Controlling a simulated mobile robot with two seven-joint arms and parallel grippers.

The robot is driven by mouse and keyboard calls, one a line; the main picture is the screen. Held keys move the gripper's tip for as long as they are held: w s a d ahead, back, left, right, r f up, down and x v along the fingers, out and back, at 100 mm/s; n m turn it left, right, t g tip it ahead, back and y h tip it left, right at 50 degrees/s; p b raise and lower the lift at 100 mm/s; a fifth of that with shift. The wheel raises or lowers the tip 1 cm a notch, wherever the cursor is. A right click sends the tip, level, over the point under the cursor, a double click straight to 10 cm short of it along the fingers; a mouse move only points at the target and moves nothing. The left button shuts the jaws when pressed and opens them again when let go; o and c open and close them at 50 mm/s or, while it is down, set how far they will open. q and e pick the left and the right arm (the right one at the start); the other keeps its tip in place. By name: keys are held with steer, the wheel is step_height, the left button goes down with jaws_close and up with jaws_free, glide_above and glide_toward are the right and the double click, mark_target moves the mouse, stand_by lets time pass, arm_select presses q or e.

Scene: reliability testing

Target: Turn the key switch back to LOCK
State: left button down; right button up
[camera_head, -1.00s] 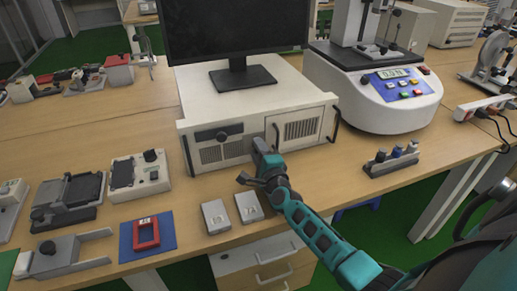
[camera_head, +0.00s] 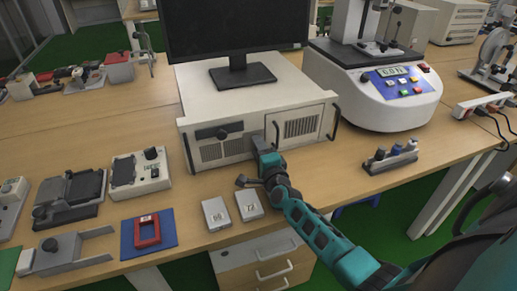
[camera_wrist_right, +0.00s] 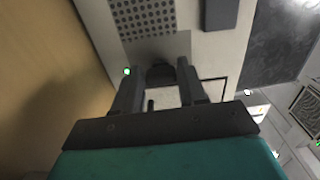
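The white instrument box (camera_head: 210,108) stands on the table with its front panel facing me. My right gripper (camera_head: 264,152) is at the middle of that panel, left of the vented part. In the right wrist view, the two fingers of my right gripper (camera_wrist_right: 160,88) stand apart and point at the panel. A dark knob-like part, which looks like the key switch (camera_wrist_right: 160,73), lies between the fingertips. I cannot tell whether the fingers press on it. Its LOCK marking is not readable, and the arm hides it in the head view. My left gripper is not in view.
A monitor (camera_head: 240,72) stands on the box. Handles (camera_head: 337,122) stick out from its front. A round-based tester (camera_head: 400,110) stands to the right. Two small switch plates (camera_head: 216,214) and a red block on a blue mat (camera_head: 127,243) lie in front. A three-knob block (camera_head: 390,160) is at right.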

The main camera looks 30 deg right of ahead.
steer(key=o, duration=0.3)
steer(key=shift+o, duration=0.2)
steer(key=p+v, duration=0.1)
steer(key=v, duration=1.2)
steer(key=shift+w+a+r, duration=0.1)
